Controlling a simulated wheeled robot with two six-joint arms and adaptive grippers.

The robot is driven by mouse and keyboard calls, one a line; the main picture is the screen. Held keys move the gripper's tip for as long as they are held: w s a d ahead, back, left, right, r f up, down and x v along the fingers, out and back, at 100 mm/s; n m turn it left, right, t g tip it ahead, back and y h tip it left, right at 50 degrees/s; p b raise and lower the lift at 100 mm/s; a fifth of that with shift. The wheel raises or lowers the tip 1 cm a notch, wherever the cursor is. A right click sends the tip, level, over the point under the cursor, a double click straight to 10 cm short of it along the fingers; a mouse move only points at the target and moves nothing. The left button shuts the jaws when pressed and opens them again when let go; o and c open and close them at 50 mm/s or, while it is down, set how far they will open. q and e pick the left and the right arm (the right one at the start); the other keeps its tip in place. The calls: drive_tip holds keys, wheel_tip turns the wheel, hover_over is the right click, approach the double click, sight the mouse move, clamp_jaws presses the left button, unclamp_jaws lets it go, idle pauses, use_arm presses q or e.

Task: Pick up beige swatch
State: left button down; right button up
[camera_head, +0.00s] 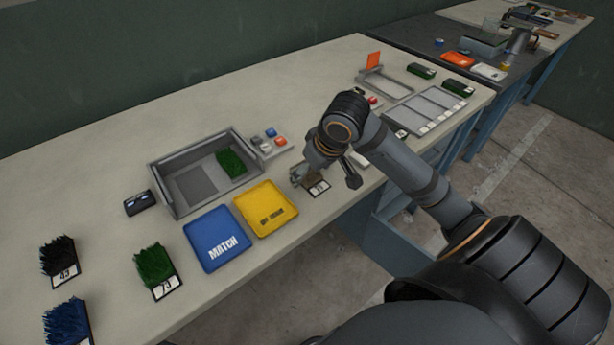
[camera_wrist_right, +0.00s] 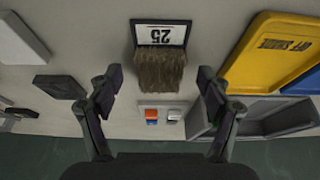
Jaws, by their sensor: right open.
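The beige swatch (camera_wrist_right: 159,68) is a tuft of brownish-beige turf on a dark base with a white label reading 25, shown upside down in the right wrist view. In the head view the swatch (camera_head: 313,181) lies near the table's front edge, to the right of the yellow tray, partly hidden by my gripper. My right gripper (camera_head: 322,176) is over it. In the right wrist view the right gripper (camera_wrist_right: 160,88) is open, with one finger on each side of the tuft and gaps between. My left gripper is not in view.
A yellow tray (camera_head: 241,212) and a blue tray (camera_head: 200,251) marked MATCH lie left of the swatch. A grey bin (camera_head: 160,181) holding a green swatch (camera_head: 231,163) stands behind them. A small button box (camera_head: 257,150) is close behind the swatch. Other turf swatches (camera_head: 153,268) stand at left.

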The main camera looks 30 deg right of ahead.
drive_tip(key=shift+w+f, duration=0.15)
drive_tip(key=shift+f, duration=0.15)
drive_tip(key=c, duration=0.9)
drive_tip(key=shift+r, duration=0.1)
